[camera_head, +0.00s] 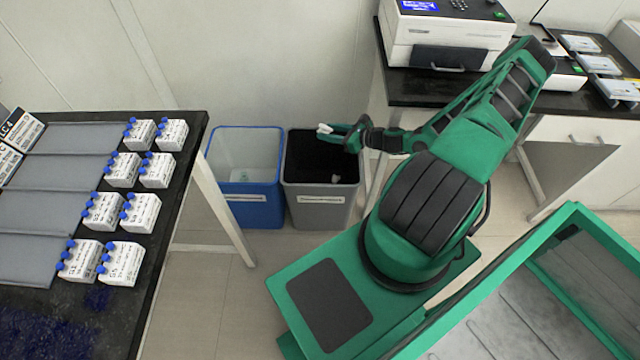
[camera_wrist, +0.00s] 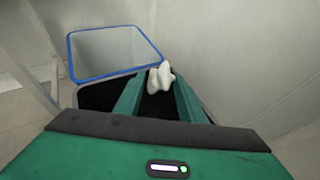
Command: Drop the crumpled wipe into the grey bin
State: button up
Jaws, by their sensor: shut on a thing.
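The crumpled wipe (camera_head: 325,129) is a small white lump at the tips of my gripper (camera_head: 340,134). In the wrist view the wipe (camera_wrist: 159,77) sits between the two green fingers of my gripper (camera_wrist: 158,88), which is shut on it. The grey bin (camera_head: 320,204) stands on the floor with a black inside, and my gripper holds the wipe over its opening. A small pale scrap (camera_head: 335,177) shows inside the grey bin. In the wrist view the grey bin (camera_wrist: 95,97) is partly hidden by my gripper.
A blue bin (camera_head: 250,190) stands left of the grey bin, with a pale item inside. A dark table (camera_head: 170,215) with several white bottle packs (camera_head: 120,262) is at the left. A bench with a white machine (camera_head: 445,40) is at the back right. The wall is close behind the bins.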

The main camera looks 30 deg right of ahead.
notch_tip(320, 180, down, 7)
jog(key=shift+d+r, duration=0.2)
jog(key=shift+d, duration=0.15)
dwell(0.3)
jog(key=o, duration=1.1)
jog(key=shift+r, duration=0.15)
